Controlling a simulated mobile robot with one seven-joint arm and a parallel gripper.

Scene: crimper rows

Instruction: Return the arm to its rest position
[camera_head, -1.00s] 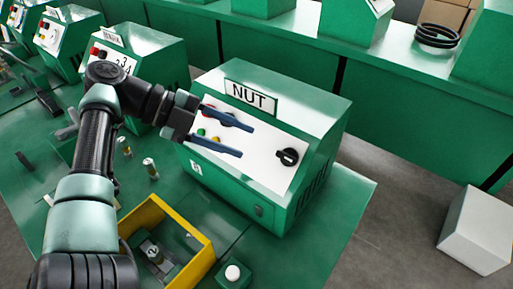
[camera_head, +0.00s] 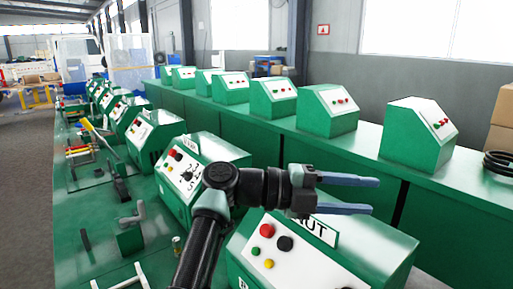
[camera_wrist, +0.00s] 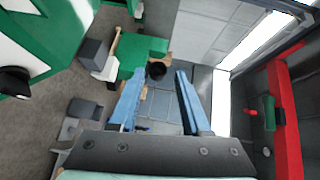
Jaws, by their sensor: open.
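My gripper (camera_head: 345,193) is open, with its two blue fingers apart and nothing between them. In the head view it is raised in front of the green machine with the NUT sign (camera_head: 322,232), its fingers pointing right. The arm partly hides that sign.
A row of green machines (camera_head: 152,130) runs along the green bench (camera_head: 85,240) on the left. A second row of machines (camera_head: 328,112) stands on the bench behind. Cardboard boxes (camera_head: 503,125) and a black coil (camera_head: 498,162) are at the far right. The air around my gripper looks clear.

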